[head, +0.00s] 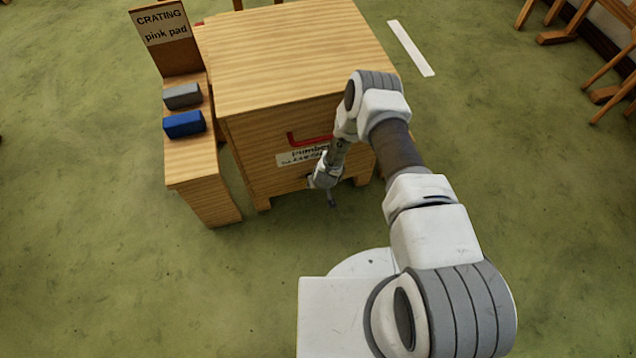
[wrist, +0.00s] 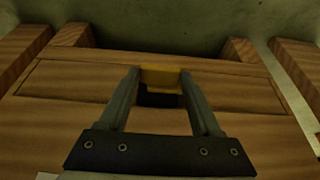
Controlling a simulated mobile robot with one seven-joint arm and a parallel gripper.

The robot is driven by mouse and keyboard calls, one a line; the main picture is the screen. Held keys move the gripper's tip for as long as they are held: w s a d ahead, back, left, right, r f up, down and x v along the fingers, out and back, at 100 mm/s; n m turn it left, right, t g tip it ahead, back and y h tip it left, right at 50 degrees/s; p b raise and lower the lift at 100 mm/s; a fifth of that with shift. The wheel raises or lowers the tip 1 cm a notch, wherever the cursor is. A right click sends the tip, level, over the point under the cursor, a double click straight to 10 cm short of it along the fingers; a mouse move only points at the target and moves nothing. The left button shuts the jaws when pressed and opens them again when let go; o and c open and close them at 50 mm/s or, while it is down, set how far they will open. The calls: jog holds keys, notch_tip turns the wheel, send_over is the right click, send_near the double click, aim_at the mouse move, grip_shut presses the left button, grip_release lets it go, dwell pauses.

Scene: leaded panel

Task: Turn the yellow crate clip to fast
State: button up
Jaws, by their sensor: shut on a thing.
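The yellow crate clip (wrist: 160,77) shows in the wrist view on the crate's wooden face, near its lower edge, with a dark part just under it in the picture. My gripper (wrist: 160,75) is shut on the clip, one finger at each side of it. In the head view my gripper (head: 331,200) is low at the front of the wooden crate (head: 285,60), and the clip is hidden there. I cannot tell from these frames which way the clip is turned.
A red handle (head: 308,139) and a label (head: 300,157) are on the crate's front. A low bench (head: 192,158) at the left bears a grey block (head: 183,96), a blue block (head: 184,124) and a "CRATING pink pad" sign (head: 162,25). Green floor in front is clear.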

jog(key=shift+d+y, duration=0.2)
jog(key=shift+y, duration=0.1)
jog(key=shift+c, duration=0.3)
jog(key=y, duration=0.1)
jog(key=d+m+y, duration=0.1)
jog(key=y, duration=0.1)
jog(key=shift+w+f+g, duration=0.15)
jog(key=shift+w+g, duration=0.05)
jog(key=shift+g, duration=0.2)
jog(key=shift+w+d+f+m+g+y, duration=0.1)
jog(key=shift+d+f+m+g+y, duration=0.1)
jog(key=shift+y, duration=0.95)
jog(key=shift+w+d+f+m+g+y, duration=0.1)
jog(key=shift+d+m+g+y, duration=0.1)
jog(key=shift+y, duration=0.95)
jog(key=shift+s+f+y, duration=0.1)
jog(key=shift+y, duration=0.7)
jog(key=o, duration=1.4)
jog(key=p+v, duration=0.2)
jog(key=v, duration=0.6)
jog(key=p+v, duration=0.3)
jog(key=v, duration=0.6)
jog(key=shift+d, duration=0.2)
